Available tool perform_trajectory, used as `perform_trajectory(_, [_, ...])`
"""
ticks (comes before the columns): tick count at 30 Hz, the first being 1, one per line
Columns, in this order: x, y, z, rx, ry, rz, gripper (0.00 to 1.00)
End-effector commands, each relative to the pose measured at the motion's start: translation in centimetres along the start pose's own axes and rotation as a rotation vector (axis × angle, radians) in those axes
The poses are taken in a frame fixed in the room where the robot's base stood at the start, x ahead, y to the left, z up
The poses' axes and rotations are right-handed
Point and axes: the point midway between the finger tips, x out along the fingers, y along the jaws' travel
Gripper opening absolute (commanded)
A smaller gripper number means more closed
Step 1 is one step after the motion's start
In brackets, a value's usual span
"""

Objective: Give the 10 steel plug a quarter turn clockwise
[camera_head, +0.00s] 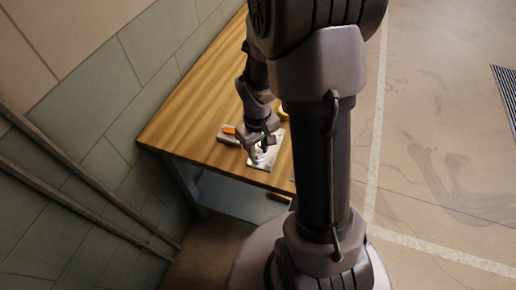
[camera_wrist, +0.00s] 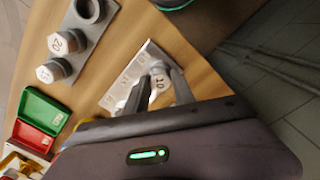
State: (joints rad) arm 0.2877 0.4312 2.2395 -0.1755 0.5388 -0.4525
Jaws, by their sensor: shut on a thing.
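The steel plug marked 10 (camera_wrist: 159,83) sits between the two fingers of my gripper (camera_wrist: 158,78) in the wrist view, at the near right end of a pale metal plate (camera_wrist: 122,92). The fingers are shut on the plug, one on each side. In the head view my gripper (camera_head: 263,152) reaches down to the plate (camera_head: 265,162) near the wooden table's edge, and the plug is too small to make out.
A grey block (camera_wrist: 84,36) holds plugs marked 20 (camera_wrist: 66,42) and apparently 15 (camera_wrist: 52,71), beside an open socket. A green and red open case (camera_wrist: 40,118) lies nearby. The wooden table (camera_head: 190,105) stands by a tiled wall with pipes (camera_head: 75,175).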

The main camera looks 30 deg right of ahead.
Motion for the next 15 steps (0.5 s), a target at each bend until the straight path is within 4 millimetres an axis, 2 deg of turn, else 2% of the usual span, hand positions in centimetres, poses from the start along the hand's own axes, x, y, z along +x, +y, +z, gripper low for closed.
perform_trajectory(8, [-0.02, 0.00, -0.01, 0.004, 0.000, 0.000, 0.00])
perform_trajectory(15, [0.27, -0.01, -0.04, 0.169, -0.002, 0.001, 0.00])
